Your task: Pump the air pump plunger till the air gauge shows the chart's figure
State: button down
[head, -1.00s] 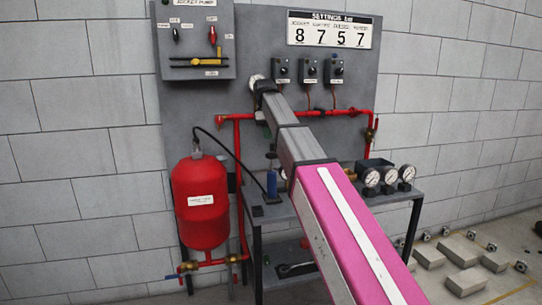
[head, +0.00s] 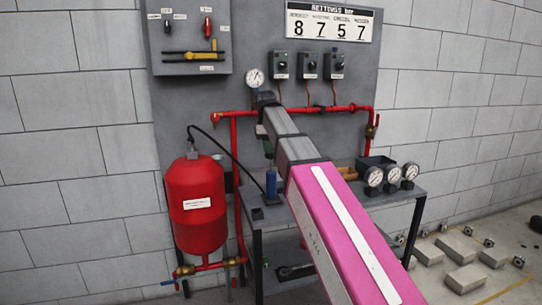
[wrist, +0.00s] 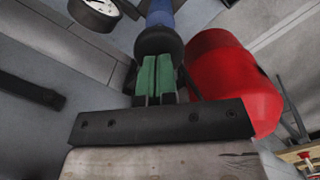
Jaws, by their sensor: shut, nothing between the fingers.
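The air pump (head: 271,183) is a blue upright cylinder on the bench, left of my arm. In the wrist view its blue body (wrist: 161,12) shows at the top, with a round black knob (wrist: 158,41) in front of it. My gripper (wrist: 158,62) has green fingers, shut and empty, with tips close to the knob; I cannot tell if they touch it. In the head view my gripper (head: 261,131) is mostly hidden by my arm. The settings chart (head: 331,24) reads 8, 7, 5, 7. Several dial gauges show; their readings are too small to tell.
A red tank (head: 196,210) stands left of the bench (head: 275,216), joined by a black hose. Three gauges (head: 391,175) stand at the bench's right. Another gauge (head: 255,77) is on the back panel. Red pipes cross the panel; grey blocks (head: 466,278) lie on the floor at right.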

aim_at(269, 158)
jog(key=shift+f, duration=2.4)
jog(key=shift+a+r, duration=0.1)
jog(key=shift+r, duration=0.1)
jog(key=shift+w+a+r, duration=0.25)
jog(key=shift+w+a, duration=0.05)
jog(key=shift+a, duration=0.35)
jog(key=shift+w+a+r, duration=0.2)
jog(key=shift+w+a, duration=0.1)
jog(key=shift+a, duration=0.3)
